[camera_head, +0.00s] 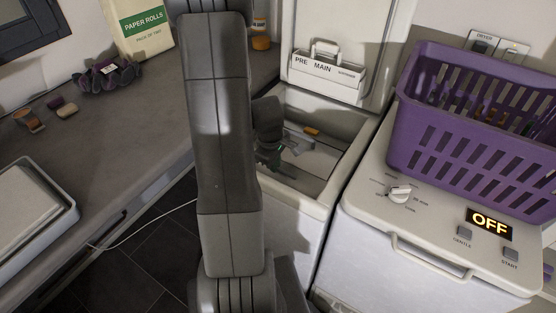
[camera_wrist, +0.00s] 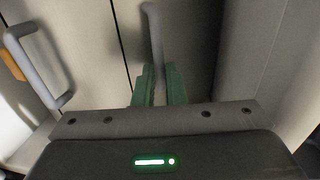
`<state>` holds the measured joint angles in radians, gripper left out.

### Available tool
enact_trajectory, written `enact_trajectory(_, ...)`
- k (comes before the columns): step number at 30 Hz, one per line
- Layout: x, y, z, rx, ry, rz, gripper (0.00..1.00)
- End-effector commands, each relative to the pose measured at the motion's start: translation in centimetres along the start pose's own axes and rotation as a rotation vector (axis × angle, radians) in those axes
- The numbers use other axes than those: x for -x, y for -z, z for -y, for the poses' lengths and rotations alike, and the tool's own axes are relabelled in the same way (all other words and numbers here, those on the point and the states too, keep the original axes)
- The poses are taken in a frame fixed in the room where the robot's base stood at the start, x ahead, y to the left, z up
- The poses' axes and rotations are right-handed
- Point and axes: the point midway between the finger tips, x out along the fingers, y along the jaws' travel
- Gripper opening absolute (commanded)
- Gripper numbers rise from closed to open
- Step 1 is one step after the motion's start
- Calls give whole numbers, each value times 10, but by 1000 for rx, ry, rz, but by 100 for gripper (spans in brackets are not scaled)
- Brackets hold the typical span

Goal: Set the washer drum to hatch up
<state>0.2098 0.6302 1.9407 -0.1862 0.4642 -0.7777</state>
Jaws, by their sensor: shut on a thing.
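The left toploader washer (camera_head: 343,207) has its lid (camera_head: 371,28) raised, and its tub opening is uncovered. In the head view my gripper (camera_head: 284,148) is down inside the opening, partly hidden by my arm. In the wrist view its green fingers (camera_wrist: 160,87) are shut on a grey upright bar handle (camera_wrist: 152,30) on the pale drum surface (camera_wrist: 88,40). A second grey handle (camera_wrist: 36,68) stands to the left, with an orange piece (camera_wrist: 11,64) beside it. A dark seam runs between the two handles. Which way the drum hatch faces, I cannot tell.
A dispenser marked PRE and MAIN (camera_head: 325,70) hangs on the raised lid. A purple basket (camera_head: 470,125) stands on the right machine, whose display (camera_head: 489,224) reads OFF. A counter (camera_head: 120,140) lies left. The tub walls (camera_wrist: 245,50) are close around my gripper.

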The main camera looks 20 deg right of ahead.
Motion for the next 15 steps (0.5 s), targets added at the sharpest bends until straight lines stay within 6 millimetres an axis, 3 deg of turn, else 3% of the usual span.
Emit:
enact_trajectory(5,1,0,-1,-1,-1,-1,0)
enact_trajectory(6,1,0,-1,-1,-1,-1,15)
enact_trajectory(9,1,0,-1,-1,-1,-1,32)
enact_trajectory(15,1,0,-1,0,-1,0,32)
